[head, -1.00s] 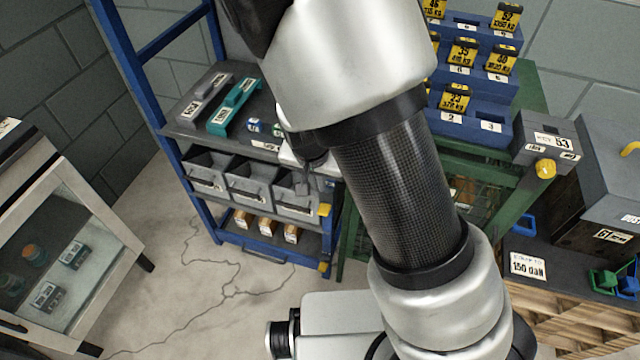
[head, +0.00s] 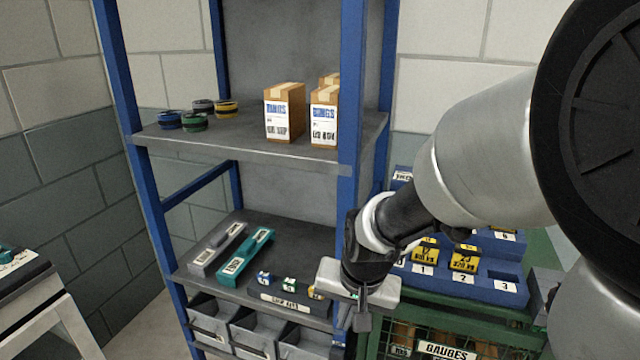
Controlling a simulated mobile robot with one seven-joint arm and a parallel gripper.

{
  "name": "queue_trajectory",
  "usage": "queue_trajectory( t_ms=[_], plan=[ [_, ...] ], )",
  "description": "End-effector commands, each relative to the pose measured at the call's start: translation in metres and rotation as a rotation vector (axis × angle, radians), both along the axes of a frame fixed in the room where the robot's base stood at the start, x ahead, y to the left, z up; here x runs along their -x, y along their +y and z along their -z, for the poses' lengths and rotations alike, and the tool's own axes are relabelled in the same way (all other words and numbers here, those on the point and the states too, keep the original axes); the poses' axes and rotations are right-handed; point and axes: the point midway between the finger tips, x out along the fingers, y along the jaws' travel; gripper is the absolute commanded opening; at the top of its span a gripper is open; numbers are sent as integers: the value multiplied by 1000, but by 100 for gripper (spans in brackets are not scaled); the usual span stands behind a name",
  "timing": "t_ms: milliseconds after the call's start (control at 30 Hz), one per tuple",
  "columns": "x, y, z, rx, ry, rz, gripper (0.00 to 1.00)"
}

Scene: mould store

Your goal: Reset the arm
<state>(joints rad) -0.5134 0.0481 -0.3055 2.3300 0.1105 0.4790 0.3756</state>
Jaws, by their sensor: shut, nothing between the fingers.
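My gripper (head: 361,322) is in the lower middle of the head view, at the end of my folded grey and black arm, pointing down. Its fingers are shut with nothing between them. It hangs in front of the right post of the blue shelving rack (head: 352,110), near the rack's right end and the blue tiered holder (head: 478,282). I cannot tell the exact gap to either. My arm covers the right side of the view and hides part of the holder and what is behind it.
The rack's upper shelf (head: 240,150) holds cartons (head: 284,112) and round tins (head: 195,122). The lower shelf carries a grey and a teal case (head: 243,255) and a small labelled tray (head: 290,300), with grey bins (head: 250,336) below. A green gauge cage (head: 400,345) stands at right, a pale cabinet (head: 50,315) at left.

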Motion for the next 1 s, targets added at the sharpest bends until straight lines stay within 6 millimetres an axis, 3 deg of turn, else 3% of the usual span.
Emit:
queue_trajectory(
  t_ms=[33, 200, 400, 700, 1000],
  plan=[
    [9, -11, -27, -19, -31, -18, 0],
    [48, -43, -88, 1, -110, -108, 0],
    [87, -68, -125, 71, -176, -169, 0],
    [134, -94, -157, 199, -234, -213, 0],
    [132, -92, -232, 190, -227, -215, 0]
  ],
)
